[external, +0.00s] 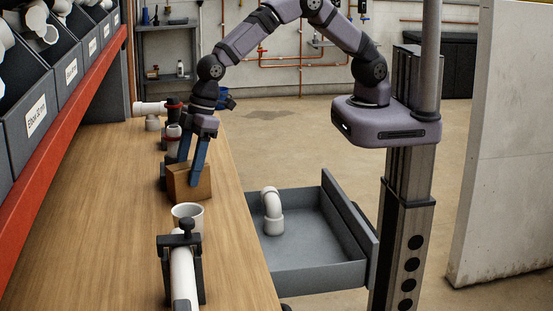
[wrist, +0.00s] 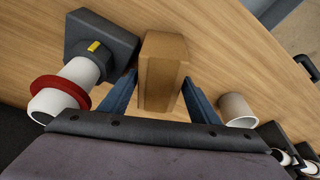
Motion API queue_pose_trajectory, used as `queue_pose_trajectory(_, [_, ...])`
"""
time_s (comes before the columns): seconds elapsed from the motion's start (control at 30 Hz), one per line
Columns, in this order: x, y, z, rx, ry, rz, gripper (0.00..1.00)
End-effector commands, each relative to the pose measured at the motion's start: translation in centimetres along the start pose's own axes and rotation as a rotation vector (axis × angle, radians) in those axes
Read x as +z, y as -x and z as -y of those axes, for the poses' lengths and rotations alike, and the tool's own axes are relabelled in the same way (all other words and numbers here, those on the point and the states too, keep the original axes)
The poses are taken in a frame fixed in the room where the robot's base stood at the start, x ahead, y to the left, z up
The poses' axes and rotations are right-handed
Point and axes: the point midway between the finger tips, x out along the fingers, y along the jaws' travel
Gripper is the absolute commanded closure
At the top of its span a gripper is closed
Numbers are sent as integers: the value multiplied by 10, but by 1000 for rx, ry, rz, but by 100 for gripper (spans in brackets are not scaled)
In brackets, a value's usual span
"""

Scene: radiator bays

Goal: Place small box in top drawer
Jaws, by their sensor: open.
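The small box (external: 194,188) is brown and stands on the wooden workbench. In the wrist view the box (wrist: 161,72) lies between my two blue fingers. My gripper (external: 184,180) is open and reaches down to the box, with a finger on either side; the wrist view also shows the gripper (wrist: 158,92). I cannot tell whether either finger touches it. The top drawer (external: 312,250) is grey and pulled out from the bench's right side. A white pipe elbow (external: 272,217) lies inside it at the left, and much of its floor is bare.
The wooden bench top (external: 100,215) has free room left of the box. A white cup (external: 188,216) and a clamped pipe (external: 183,270) stand nearer the camera. A pipe fitting with a red ring (wrist: 60,90) stands close beside my gripper. Bins (external: 38,115) line the left.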

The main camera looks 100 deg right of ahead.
Motion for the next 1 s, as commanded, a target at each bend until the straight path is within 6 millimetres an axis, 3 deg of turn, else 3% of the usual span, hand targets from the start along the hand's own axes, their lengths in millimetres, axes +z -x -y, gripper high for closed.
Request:
queue_pose_trajectory(0.43, [0, -40, -1, 0, -1, 1, 44])
queue_pose_trajectory(1.0, [1, -44, -1, 0, 0, 0, 44])
